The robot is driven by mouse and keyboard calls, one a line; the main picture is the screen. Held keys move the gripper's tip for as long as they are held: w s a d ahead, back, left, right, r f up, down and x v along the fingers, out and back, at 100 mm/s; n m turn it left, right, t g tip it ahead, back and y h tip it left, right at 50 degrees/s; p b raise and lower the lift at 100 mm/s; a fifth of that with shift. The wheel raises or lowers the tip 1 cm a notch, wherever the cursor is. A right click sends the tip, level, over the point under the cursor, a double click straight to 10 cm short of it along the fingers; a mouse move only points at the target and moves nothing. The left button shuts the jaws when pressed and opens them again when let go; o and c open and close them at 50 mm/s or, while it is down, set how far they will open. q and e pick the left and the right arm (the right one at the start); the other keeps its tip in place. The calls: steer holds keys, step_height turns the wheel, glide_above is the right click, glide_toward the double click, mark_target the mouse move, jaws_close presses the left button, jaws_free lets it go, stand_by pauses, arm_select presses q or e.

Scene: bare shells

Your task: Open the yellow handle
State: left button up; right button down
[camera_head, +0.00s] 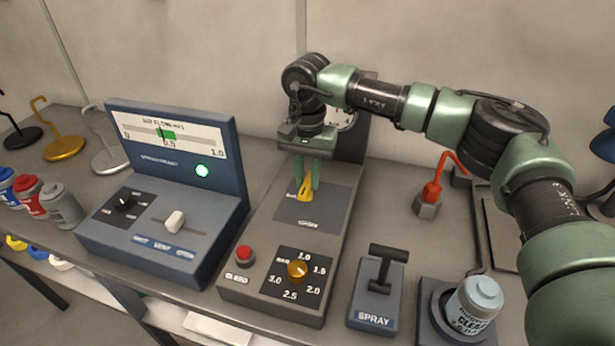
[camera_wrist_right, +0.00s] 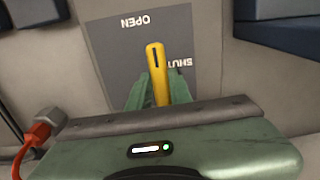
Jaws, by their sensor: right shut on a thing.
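The yellow handle (camera_head: 305,190) stands on a dark grey plate (camera_head: 325,211) on the grey console in the middle. My right gripper (camera_head: 306,180) reaches down from above with its green fingers on either side of the handle, shut on it. In the right wrist view the yellow handle (camera_wrist_right: 156,75) sits between the green fingers. The plate (camera_wrist_right: 110,50) there shows the words OPEN and SHUT, upside down, with the handle beside the SHUT word and partly covering it. My left gripper is not in view.
A blue panel (camera_head: 170,222) with a slider stands to the left. In front of the handle are a red button (camera_head: 244,254) and a yellow dial (camera_head: 297,270).

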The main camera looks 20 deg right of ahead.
mark_target(307, 182)
steer(key=c, duration=1.3)
jaws_free()
step_height(307, 182, up, 8)
steer(key=shift+f+b, duration=0.1)
steer(key=shift+b, duration=0.65)
